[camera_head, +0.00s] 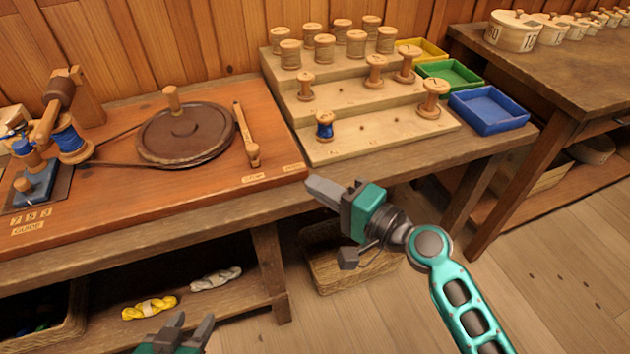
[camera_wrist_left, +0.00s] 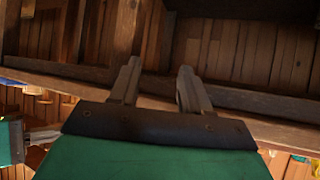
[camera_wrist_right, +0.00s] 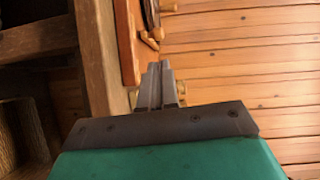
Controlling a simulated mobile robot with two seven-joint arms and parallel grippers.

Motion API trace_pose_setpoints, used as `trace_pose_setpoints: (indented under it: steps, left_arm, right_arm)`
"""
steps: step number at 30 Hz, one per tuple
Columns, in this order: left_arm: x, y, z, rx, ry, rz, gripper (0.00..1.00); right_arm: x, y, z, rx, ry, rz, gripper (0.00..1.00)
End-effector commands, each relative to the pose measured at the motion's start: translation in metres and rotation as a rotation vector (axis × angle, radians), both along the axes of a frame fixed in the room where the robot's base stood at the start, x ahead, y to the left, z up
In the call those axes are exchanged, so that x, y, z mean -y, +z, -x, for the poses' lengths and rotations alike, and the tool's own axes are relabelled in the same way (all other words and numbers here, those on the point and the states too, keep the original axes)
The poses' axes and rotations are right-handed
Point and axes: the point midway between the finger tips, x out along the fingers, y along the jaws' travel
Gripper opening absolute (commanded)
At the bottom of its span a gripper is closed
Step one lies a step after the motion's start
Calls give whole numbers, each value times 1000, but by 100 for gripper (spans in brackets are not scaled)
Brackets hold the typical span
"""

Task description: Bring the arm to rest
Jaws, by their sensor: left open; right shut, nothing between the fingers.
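My right gripper (camera_head: 325,190) is shut and empty in the head view. Its tip is in front of the bench's front edge, apart from the stepped wooden rack (camera_head: 390,142). In the right wrist view its fingers (camera_wrist_right: 160,85) lie together with nothing between them. My left gripper (camera_head: 192,330) is low at the bottom edge of the head view, in front of the lower shelf. In the left wrist view its fingers (camera_wrist_left: 155,85) stand apart with nothing between them. A blue-wound spool (camera_head: 325,126) stands on the rack's lowest step, with several bare spools on the steps behind.
The winding device (camera_head: 185,135) with its large brown wheel sits on the bench at left. Yellow, green and blue trays (camera_head: 490,108) stand right of the rack. Skeins (camera_head: 150,307) lie on the lower shelf. A basket (camera_head: 345,270) stands under the bench. Floor at right is clear.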

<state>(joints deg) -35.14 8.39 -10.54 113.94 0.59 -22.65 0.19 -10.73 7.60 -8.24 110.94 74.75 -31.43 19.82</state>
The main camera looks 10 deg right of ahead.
Motion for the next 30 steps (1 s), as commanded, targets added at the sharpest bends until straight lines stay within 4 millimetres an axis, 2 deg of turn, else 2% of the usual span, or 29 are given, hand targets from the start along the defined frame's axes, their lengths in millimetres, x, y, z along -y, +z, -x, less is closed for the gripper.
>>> trace_pose_setpoints:
  steps: [13, 17, 20, 24, 30]
  left_arm:
    - [1, 5, -2, 11, -1, 3, 47]
    - [1, 10, -2, 12, -1, 2, 47]
    - [0, 17, -2, 14, -1, 0, 47]
    - [-3, 22, -1, 10, 2, -8, 47]
    - [-8, 30, 1, 12, 8, -16, 47]
  right_arm:
    - [0, -1, 0, -1, -2, 8, 0]
    - [5, -17, 7, 1, -24, 112, 0]
    - [15, -42, 21, 11, -53, 299, 0]
    - [36, -81, 50, 48, -67, 653, 0]
    - [66, -117, 96, 131, -4, 1133, 0]
